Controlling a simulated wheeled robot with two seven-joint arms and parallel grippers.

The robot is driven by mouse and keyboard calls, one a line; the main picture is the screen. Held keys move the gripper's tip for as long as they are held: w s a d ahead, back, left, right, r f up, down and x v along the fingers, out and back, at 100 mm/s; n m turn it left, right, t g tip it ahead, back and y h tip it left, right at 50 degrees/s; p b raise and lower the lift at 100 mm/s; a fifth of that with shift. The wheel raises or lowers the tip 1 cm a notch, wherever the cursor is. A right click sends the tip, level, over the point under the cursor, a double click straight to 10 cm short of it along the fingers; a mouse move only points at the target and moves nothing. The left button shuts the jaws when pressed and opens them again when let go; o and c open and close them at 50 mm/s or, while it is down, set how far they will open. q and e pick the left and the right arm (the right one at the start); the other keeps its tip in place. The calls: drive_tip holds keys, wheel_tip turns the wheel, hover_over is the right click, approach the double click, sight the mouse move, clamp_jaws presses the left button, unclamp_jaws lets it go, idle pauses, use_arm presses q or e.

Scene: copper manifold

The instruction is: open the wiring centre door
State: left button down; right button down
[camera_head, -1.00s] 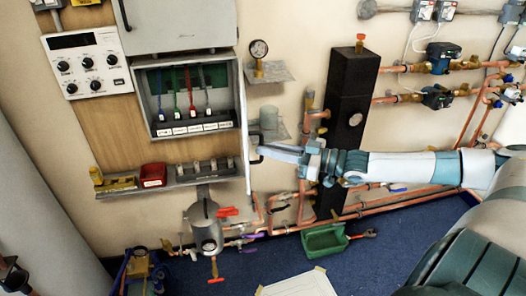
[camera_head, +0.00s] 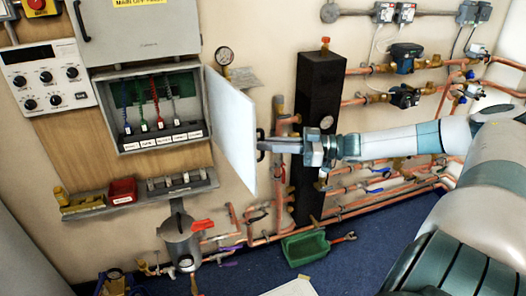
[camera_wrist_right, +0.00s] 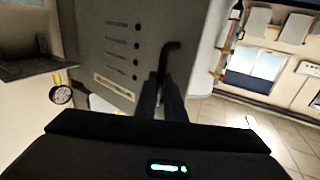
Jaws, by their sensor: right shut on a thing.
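The wiring centre (camera_head: 159,105) is a grey wall box with coloured wires and a row of labelled terminals inside. Its door (camera_head: 231,128) is hinged on the right side and stands swung out, showing its pale inner face in the head view. The door's outer face (camera_wrist_right: 108,40) shows in the right wrist view, with a dark handle (camera_wrist_right: 168,58). My right gripper (camera_head: 266,146) is shut on the door handle at the door's free edge. In the right wrist view its fingers (camera_wrist_right: 165,98) meet at the handle. My left gripper is not in view.
A black column (camera_head: 318,100) and copper pipes (camera_head: 370,180) stand right of the door. A closed grey cabinet (camera_head: 135,30) is above the box. A rail with a red tray (camera_head: 122,191) runs below. A green bin (camera_head: 305,247) sits on the blue floor.

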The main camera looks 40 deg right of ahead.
drive_tip(key=shift+w+d+r, duration=0.2)
drive_tip(key=shift+d+r, duration=0.05)
drive_tip(key=shift+d, duration=0.3)
drive_tip(key=shift+w+d+r, duration=0.15)
drive_tip(key=shift+d+r, duration=0.05)
drive_tip(key=shift+d, duration=0.3)
drive_tip(key=c, duration=2.2)
unclamp_jaws()
drive_tip(key=o, duration=0.4)
drive_tip(key=shift+w+a+f, duration=0.25)
drive_tip(key=shift+w+f, duration=0.2)
drive_tip(key=shift+w, duration=0.25)
drive_tip(key=shift+c, duration=0.2)
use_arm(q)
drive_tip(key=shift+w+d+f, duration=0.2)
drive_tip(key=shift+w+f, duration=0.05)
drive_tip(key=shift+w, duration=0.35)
use_arm(e)
drive_tip(key=shift+s+f, duration=0.1)
drive_tip(key=shift+s, duration=0.25)
